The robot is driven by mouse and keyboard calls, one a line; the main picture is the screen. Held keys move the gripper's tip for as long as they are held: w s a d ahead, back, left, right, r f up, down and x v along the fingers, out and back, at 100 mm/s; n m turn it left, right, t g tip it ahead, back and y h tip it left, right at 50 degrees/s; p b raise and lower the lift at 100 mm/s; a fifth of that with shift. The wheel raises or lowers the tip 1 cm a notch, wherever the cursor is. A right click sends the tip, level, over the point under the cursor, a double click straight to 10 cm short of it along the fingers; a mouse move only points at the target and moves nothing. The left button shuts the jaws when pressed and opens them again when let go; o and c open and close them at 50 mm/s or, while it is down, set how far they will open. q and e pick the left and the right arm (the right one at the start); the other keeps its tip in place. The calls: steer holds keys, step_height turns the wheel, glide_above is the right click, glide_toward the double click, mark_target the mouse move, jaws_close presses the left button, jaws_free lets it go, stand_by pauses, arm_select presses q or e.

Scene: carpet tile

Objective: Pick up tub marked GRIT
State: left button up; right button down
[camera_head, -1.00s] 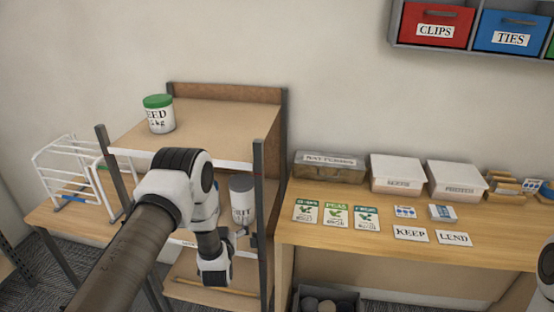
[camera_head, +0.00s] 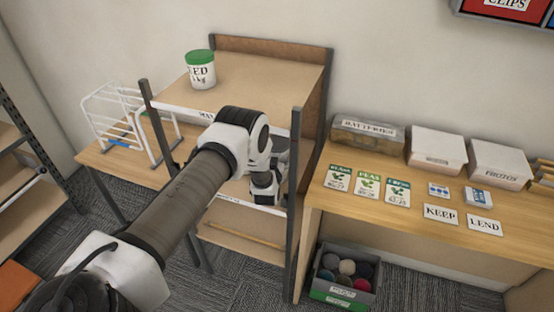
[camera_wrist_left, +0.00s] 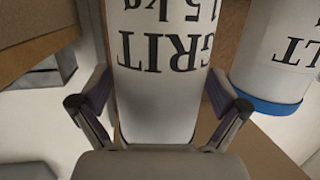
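The GRIT tub (camera_wrist_left: 158,85) is a white tub with dark lettering, upside down in the left wrist view. It fills the middle of that view, between the two fingers of my left gripper (camera_wrist_left: 160,78). The fingers are spread on either side of it, close to its wall; I see no clear grip. In the head view my left arm reaches into the middle shelf of the rack (camera_head: 268,82), and its wrist hides the gripper and most of what stands there. My right gripper is not in view.
A second white tub with a blue rim (camera_wrist_left: 275,60) stands close on the right in the wrist view. A green-lidded tub (camera_head: 201,72) stands on the top shelf. The rack's front post (camera_head: 293,190) is just right of my wrist. A desk (camera_head: 330,198) stands to the right.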

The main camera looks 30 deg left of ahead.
arm_select(q)
steer(key=c, duration=1.1)
steer(key=shift+w, duration=0.2)
steer(key=c, duration=0.3)
